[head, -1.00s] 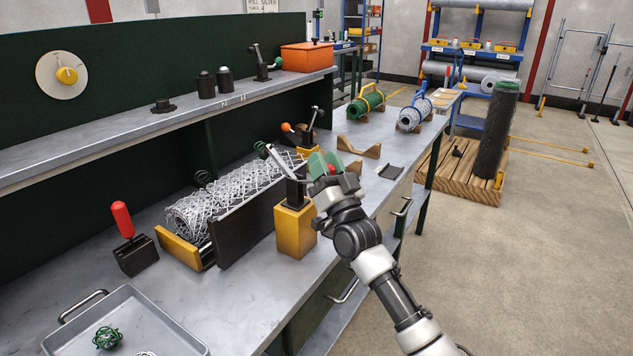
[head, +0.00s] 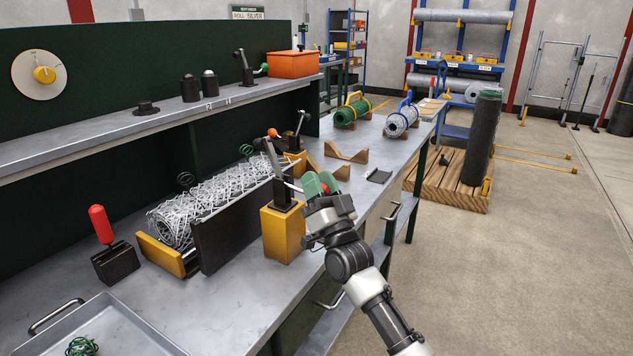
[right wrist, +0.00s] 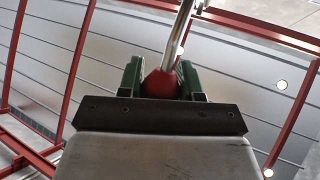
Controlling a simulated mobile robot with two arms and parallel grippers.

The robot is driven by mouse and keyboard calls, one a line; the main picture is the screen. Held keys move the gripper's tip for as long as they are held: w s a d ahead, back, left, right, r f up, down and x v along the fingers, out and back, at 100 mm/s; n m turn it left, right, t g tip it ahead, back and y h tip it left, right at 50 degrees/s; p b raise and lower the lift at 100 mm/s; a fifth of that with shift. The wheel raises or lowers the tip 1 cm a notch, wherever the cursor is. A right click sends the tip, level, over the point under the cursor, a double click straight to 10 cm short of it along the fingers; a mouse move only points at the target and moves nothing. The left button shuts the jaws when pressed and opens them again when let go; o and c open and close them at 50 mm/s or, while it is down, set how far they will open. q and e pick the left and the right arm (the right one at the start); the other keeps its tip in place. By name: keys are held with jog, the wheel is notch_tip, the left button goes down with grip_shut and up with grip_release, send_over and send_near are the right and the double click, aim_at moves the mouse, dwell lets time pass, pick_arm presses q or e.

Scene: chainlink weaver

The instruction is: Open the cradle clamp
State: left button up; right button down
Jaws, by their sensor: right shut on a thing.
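The cradle (head: 215,237) is a dark trough with yellow ends on the bench, holding a white wire mesh roll (head: 205,205). Its near clamp (head: 284,195) stands on a yellow block (head: 283,235) at the cradle's front side. The clamp's dark arm (head: 270,157) points steeply up, tilted toward the roll. My right gripper (head: 318,184) is shut on the red knob of the clamp's lever, to the right of the clamp. The right wrist view shows the red knob (right wrist: 160,84) between the green fingers and the metal rod (right wrist: 178,35) leading away. My left gripper is out of view.
A second clamp with an orange knob (head: 272,132) stands behind the roll. A red-handled tool (head: 102,225) and a grey tray (head: 120,325) are at the left. Wooden cradles (head: 345,152) and wrapped rolls lie farther along the bench.

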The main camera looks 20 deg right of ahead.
jog(key=shift+d+f, duration=0.1)
jog(key=shift+f, duration=0.05)
jog(key=c, duration=1.1)
grip_release()
jog(key=shift+c, duration=0.2)
jog(key=o, duration=0.4)
jog(key=shift+s+d, duration=0.2)
jog(key=shift+d, duration=0.05)
jog(key=shift+c, duration=0.2)
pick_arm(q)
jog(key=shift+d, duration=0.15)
pick_arm(e)
jog(key=shift+a, duration=0.1)
jog(key=shift+s+f, duration=0.1)
jog(key=shift+f, duration=0.05)
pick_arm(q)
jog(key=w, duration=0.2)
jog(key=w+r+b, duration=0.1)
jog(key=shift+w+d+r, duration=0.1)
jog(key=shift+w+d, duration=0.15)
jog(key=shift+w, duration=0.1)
pick_arm(e)
jog(key=a+v, duration=0.1)
jog(key=v, duration=0.9)
jog(key=shift+s+d, duration=0.15)
jog(key=shift+d, duration=0.35)
